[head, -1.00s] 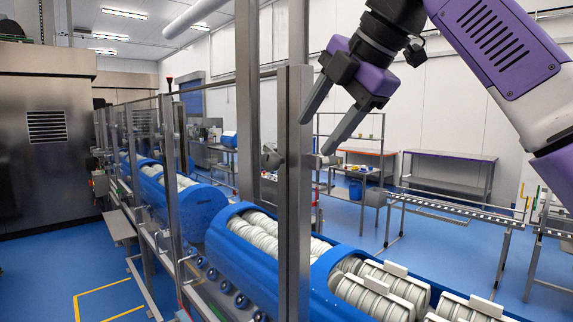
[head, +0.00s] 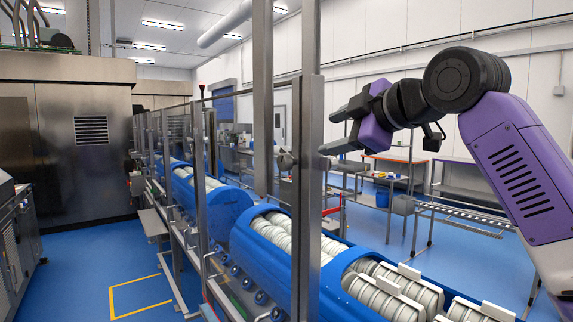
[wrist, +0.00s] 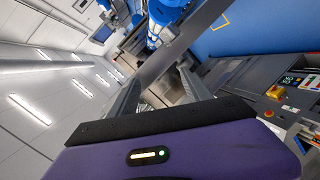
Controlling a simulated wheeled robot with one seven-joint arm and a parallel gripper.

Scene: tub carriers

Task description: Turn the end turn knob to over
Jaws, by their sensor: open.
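A small grey metal knob (head: 286,160) sticks out on the left side of the tall steel post (head: 307,200) in the head view. It looks like the end turn knob, but its marks are too small to read. My gripper (head: 329,134) is open and empty just right of the post, its fingers pointing left towards it. Whether the fingers touch the post cannot be told.
Blue tub carriers (head: 240,236) with white rolls stand in a line behind the posts. A grey control panel with a yellow and red switch (wrist: 275,92) shows in the wrist view. A steel machine (head: 85,150) stands at left. Blue floor (head: 90,245) is clear at lower left.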

